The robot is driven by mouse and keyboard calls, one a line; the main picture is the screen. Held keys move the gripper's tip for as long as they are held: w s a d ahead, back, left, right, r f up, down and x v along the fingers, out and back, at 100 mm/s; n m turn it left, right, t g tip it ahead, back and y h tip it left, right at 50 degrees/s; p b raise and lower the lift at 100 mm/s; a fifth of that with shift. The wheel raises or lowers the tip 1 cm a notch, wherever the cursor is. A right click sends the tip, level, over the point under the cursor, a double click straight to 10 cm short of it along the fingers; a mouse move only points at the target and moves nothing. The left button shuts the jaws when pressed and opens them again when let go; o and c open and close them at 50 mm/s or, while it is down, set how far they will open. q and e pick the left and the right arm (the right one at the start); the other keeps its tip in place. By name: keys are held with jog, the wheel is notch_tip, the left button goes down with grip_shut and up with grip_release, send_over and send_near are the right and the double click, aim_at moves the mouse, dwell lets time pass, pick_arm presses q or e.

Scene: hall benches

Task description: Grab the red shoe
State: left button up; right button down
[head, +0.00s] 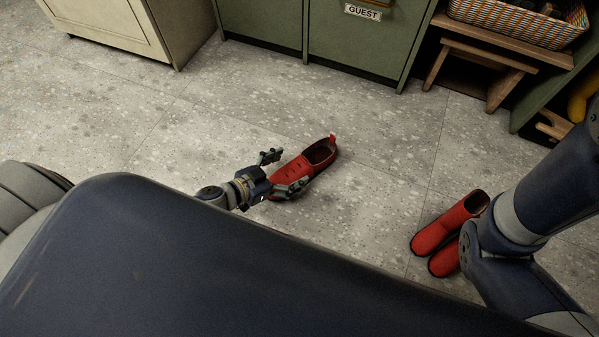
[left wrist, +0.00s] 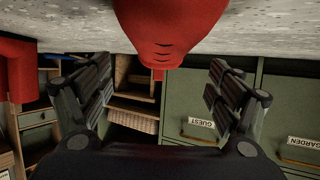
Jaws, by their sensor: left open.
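The red shoe (head: 318,157) lies on the floor in the middle of the head view, its dark opening up and a red tab at its heel. My left gripper (head: 283,172) is open low at the shoe's near-left end, one finger on each side of it. In the left wrist view, which is upside down, the shoe (left wrist: 170,28) hangs in from the top centre, ahead of the spread fingers (left wrist: 161,80). I cannot tell whether a finger touches it. My right arm shows at the right edge, its gripper out of view.
Green cabinets (head: 345,40), a beige cabinet (head: 110,22) and a wooden bench with a woven basket (head: 515,20) line the back. The floor around the shoe is clear.

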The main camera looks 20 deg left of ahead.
aim_at(300, 165)
pick_arm(q)
jog(key=b+x, duration=0.1)
jog(key=x, duration=0.1)
jog(key=b+x, duration=0.2)
jog(key=shift+a+f+b, duration=0.15)
jog(key=shift+f+b, duration=0.15)
jog(key=shift+f, duration=0.1)
jog(key=shift+w+d+f, duration=0.15)
jog(key=shift+w+d, duration=0.15)
jog(key=shift+w, duration=0.15)
jog(key=c, duration=1.3)
